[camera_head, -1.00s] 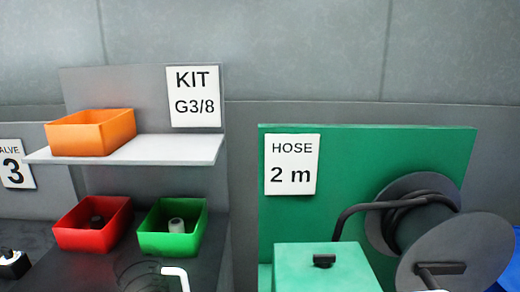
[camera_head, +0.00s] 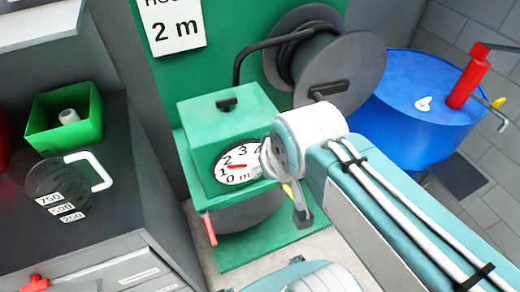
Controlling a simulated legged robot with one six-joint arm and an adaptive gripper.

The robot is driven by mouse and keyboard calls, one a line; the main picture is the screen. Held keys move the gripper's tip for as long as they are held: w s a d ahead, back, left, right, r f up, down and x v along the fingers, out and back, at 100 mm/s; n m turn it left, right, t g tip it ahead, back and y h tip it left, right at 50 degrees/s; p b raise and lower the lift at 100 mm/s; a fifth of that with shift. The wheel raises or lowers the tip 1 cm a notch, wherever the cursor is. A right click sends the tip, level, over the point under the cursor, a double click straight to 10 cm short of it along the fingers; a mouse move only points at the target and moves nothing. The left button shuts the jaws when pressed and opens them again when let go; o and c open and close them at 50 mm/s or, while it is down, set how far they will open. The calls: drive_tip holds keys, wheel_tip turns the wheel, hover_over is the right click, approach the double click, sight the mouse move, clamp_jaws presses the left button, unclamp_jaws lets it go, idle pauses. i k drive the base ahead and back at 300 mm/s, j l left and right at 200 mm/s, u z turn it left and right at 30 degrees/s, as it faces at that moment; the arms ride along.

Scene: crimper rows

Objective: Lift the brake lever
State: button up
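The green hose station stands in the middle of the view, with a hose meter box (camera_head: 207,137) whose dial reads in metres. A short red-handled lever (camera_head: 209,228) hangs down at the box's lower left front; it may be the brake lever, but no label shows this. A small part with a yellow piece (camera_head: 289,192) shows beside my arm, and I cannot tell what it is. My teal and white arm crosses the right side and covers the right part of the dial and box.
A dark hose reel (camera_head: 335,70) stands behind the box. A blue drum (camera_head: 415,100) with a red pump (camera_head: 467,80) is at right. At left, a dark bench holds a green bin (camera_head: 64,118) and a white-handled jug (camera_head: 58,183). Drawers (camera_head: 120,275) are below.

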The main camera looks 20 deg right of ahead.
sight(205, 216)
drive_tip(key=k+l, duration=0.15)
drive_tip(key=k, duration=0.25)
drive_tip(key=k+l, duration=0.1)
drive_tip(key=k, duration=0.3)
drive_tip(key=k+l, duration=0.15)
drive_tip(key=k, duration=0.3)
drive_tip(key=l+u, duration=0.05)
